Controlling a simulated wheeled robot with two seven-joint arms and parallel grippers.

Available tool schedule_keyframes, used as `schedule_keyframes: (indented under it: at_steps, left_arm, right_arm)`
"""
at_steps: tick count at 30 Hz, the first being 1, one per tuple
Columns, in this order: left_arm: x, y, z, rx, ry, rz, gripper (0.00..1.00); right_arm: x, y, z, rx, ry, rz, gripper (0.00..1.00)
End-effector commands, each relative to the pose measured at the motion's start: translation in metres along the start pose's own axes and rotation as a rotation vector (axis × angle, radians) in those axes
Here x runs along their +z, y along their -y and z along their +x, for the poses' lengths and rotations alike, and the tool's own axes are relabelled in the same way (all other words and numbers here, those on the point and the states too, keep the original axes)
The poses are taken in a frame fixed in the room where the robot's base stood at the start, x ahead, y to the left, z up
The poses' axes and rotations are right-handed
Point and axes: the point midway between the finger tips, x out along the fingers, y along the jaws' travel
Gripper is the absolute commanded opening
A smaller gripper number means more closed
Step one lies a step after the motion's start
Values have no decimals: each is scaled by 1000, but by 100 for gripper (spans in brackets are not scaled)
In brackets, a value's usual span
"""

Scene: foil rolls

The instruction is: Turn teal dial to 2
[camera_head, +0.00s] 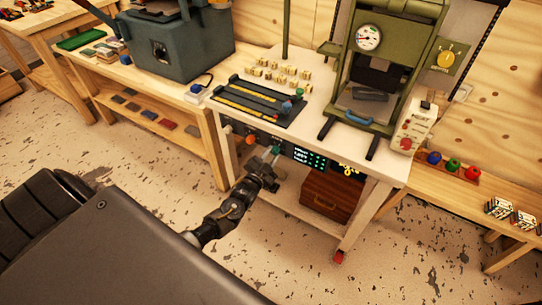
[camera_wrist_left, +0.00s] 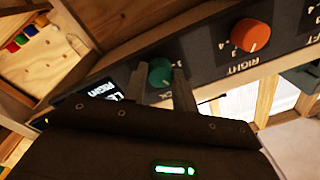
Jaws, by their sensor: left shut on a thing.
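The teal dial (camera_head: 276,149) sits on the dark front panel of the workbench, just right of the orange dial (camera_head: 250,139). In the left wrist view the teal dial (camera_wrist_left: 160,72) lies between the two fingers of my left gripper (camera_wrist_left: 160,82), which are shut on its sides. In the head view my left gripper (camera_head: 271,157) reaches up to the panel from below. The fingers hide much of the teal dial's scale, and I cannot tell which number it points to. The orange dial (camera_wrist_left: 250,36) is clear of the fingers. My right gripper is not in view.
A display with green text (camera_head: 309,157) is right of the teal dial. A green press (camera_head: 385,70) and a dark mat (camera_head: 258,102) are on the bench top (camera_head: 318,118). A brown wooden box (camera_head: 331,193) stands on the shelf below. Open floor lies in front.

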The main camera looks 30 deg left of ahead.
Motion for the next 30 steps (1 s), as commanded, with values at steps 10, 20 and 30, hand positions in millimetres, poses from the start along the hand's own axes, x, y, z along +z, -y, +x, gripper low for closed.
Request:
schedule_keyframes:
  at_steps: [10,20,30]
  left_arm:
    - [0,0,0,-1,-1,-1,38]
    - [0,0,0,0,0,-2,49]
    - [2,-1,-44,2,2,-1,49]
  right_arm:
    - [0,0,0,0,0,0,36]
    - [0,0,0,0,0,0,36]
    - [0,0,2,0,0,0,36]
